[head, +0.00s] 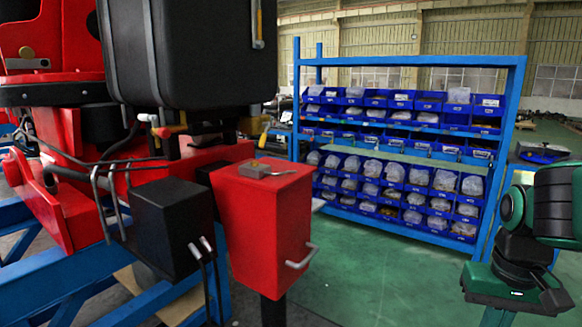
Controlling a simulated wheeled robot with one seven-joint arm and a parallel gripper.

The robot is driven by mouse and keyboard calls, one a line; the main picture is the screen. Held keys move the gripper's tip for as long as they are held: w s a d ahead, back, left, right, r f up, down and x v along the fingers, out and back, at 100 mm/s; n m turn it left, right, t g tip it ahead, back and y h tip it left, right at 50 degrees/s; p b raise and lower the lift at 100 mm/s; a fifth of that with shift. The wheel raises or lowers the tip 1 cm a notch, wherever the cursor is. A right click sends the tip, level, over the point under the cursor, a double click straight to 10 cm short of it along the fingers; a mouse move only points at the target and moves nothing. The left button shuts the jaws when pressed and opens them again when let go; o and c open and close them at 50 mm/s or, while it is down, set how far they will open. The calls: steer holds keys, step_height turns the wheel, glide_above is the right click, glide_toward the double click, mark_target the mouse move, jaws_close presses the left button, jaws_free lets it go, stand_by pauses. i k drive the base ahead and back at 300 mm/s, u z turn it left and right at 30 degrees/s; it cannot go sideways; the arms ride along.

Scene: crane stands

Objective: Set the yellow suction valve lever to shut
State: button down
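My green and black gripper (517,291) is at the lower right, far from the lever and touching nothing that I can see. Its fingers cannot be made out, so whether it is open or shut does not show.
A red box (262,225) with a side handle and a black box (173,230) stand in front of the lever area. Blue shelving (521,110) with several bins stands behind. Green floor (360,275) is clear between the red box and my arm.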

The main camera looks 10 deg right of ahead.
mark_target(267, 125)
steer(key=u, duration=0.05)
steer(key=k, duration=0.35)
steer(key=z, duration=0.75)
steer(key=i, duration=1.15)
steer(key=u, duration=0.35)
steer(key=i, duration=1.15)
steer(key=u, duration=0.75)
